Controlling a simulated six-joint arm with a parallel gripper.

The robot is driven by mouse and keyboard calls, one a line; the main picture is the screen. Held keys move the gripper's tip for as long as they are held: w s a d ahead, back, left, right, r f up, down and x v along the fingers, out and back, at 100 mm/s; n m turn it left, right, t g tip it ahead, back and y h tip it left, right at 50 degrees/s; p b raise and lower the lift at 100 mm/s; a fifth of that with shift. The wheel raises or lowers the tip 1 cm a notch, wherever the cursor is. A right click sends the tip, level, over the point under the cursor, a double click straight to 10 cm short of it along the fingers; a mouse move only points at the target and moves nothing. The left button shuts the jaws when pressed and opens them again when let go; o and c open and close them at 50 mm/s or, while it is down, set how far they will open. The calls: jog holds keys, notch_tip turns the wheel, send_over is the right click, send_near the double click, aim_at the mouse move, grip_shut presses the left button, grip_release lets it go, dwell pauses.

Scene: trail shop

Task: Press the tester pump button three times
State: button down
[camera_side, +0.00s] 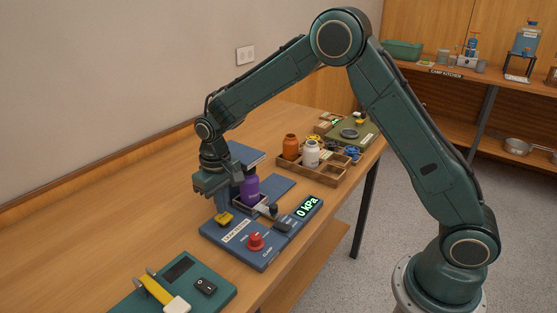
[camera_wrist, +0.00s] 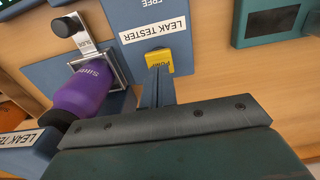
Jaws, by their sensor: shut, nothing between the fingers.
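The blue leak tester (camera_side: 262,262) stands on the table with a yellow pump button (camera_side: 225,219) at its left corner. The button also shows in the wrist view (camera_wrist: 158,62), marked PUMP. My gripper (camera_side: 222,210) is shut and empty, pointing down right over the button. In the wrist view, its fingertips (camera_wrist: 157,72) overlap the button's near edge; I cannot tell whether they touch it. The tester's display (camera_side: 308,207) reads 0 kPa. A purple bottle (camera_side: 250,187) sits in the tester's holder beside my gripper, lying sideways in the wrist view.
A red knob (camera_side: 255,240) stands on the tester's front. A teal device (camera_side: 215,291) with a black switch and a yellow-banded item lies at the front left. A wooden tray (camera_side: 325,174) with orange and white bottles stands behind. Bare table lies to the left.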

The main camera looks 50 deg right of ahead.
aim_at(223, 216)
jog(key=shift+f, duration=0.25)
jog(key=shift+f, duration=1.05)
dwell(0.7)
jog(key=shift+r, duration=1.3)
jog(key=shift+r, duration=0.15)
jog(key=shift+r, duration=2.35)
